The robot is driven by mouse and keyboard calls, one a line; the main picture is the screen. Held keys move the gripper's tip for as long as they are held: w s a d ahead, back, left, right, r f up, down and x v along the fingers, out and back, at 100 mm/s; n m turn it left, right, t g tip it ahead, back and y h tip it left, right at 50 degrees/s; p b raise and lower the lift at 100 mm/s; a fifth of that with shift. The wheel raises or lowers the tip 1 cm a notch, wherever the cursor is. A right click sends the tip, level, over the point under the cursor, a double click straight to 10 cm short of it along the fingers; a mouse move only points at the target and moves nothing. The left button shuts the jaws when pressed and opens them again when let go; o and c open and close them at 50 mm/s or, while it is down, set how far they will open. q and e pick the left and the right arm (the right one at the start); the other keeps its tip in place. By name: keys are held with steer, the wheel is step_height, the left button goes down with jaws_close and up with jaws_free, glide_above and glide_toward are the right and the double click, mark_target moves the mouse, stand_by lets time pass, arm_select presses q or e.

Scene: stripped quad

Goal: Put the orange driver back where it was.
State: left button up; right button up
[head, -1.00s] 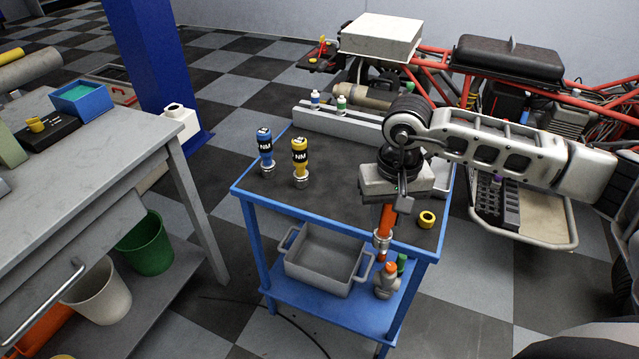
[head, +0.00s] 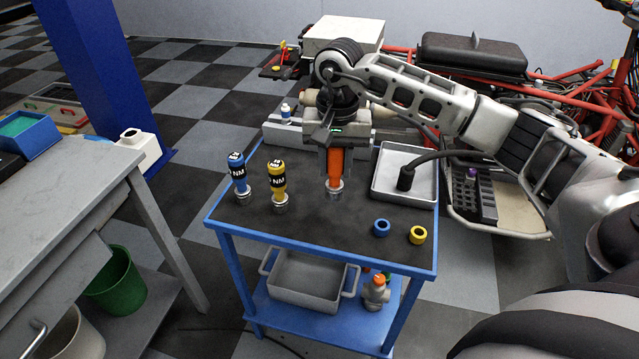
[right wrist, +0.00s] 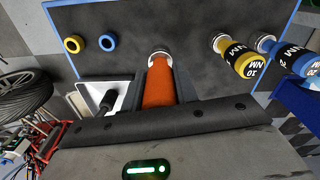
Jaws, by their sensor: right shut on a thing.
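The orange driver (head: 335,166) is upright in my right gripper (head: 335,172), which is shut on it. Its metal lower end is at the dark top of the blue cart (head: 300,218); I cannot tell whether it rests there. The right wrist view also shows the orange driver (right wrist: 158,88) between the fingers of the right gripper (right wrist: 160,85). A yellow driver (head: 277,180) and a blue driver (head: 238,172) stand upright in a row to its left; they also show in the right wrist view as yellow (right wrist: 238,58) and blue (right wrist: 292,57). My left gripper is not in view.
A blue ring (head: 381,228) and a yellow ring (head: 418,235) lie near the cart's front right. A light tray (head: 425,198) with a black-ended cable or tool is at the right. A grey bin (head: 310,285) sits on the lower shelf. A grey workbench (head: 75,190) stands at the left.

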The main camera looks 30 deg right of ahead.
steer(key=f, duration=0.2)
steer(key=w+a+f, duration=0.1)
steer(key=f, duration=0.1)
steer(key=w+a+f, duration=0.1)
steer(key=f, duration=0.1)
steer(key=shift+f+p, duration=0.1)
steer(key=shift+p, duration=0.25)
steer(key=shift+f, duration=0.2)
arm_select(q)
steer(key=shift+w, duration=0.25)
arm_select(e)
steer(key=shift+w+f, duration=0.1)
steer(key=o, duration=1.1)
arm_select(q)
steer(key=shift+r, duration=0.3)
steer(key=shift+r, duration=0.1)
